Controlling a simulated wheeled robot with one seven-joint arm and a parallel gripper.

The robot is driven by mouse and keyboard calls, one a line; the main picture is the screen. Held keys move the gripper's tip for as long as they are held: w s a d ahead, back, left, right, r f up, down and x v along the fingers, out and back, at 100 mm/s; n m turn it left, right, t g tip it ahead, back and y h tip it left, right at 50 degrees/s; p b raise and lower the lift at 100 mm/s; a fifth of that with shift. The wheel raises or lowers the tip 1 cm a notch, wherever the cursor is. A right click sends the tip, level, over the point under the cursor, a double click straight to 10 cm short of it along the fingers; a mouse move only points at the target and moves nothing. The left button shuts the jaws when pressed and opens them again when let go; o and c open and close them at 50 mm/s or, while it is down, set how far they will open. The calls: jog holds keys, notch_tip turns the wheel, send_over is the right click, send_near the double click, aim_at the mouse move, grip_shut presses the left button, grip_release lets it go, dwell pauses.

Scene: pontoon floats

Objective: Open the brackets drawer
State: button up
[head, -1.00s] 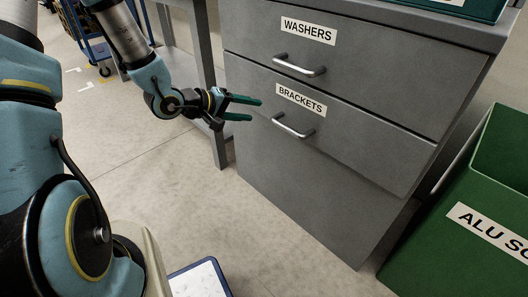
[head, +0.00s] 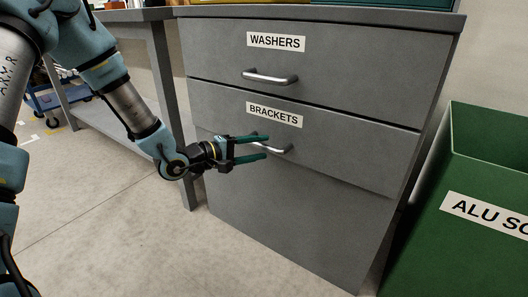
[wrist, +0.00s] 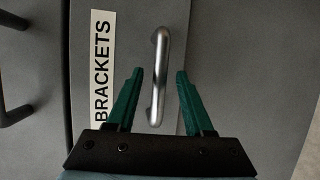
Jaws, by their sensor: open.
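The brackets drawer (head: 340,160) is the grey lower drawer of the cabinet, labelled BRACKETS, and looks shut. Its silver bar handle (wrist: 158,60) runs upright between my fingers in the wrist view. In the head view, my fingers cover the left part of this handle (head: 284,149). My gripper (head: 266,148) has two green fingers, open and spread to either side of the handle in the wrist view (wrist: 160,72). Neither finger visibly touches the bar. How deep the fingertips reach around it is hard to tell.
The washers drawer (head: 340,88) with its own handle (head: 270,78) is directly above and shut. A green bin (head: 480,180) labelled ALU SC… stands to the right of the cabinet. A workbench (head: 165,90) stands to the left. The floor in front is clear.

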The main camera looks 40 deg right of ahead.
jog(key=shift+x, duration=1.15)
grip_shut()
dwell(0.6)
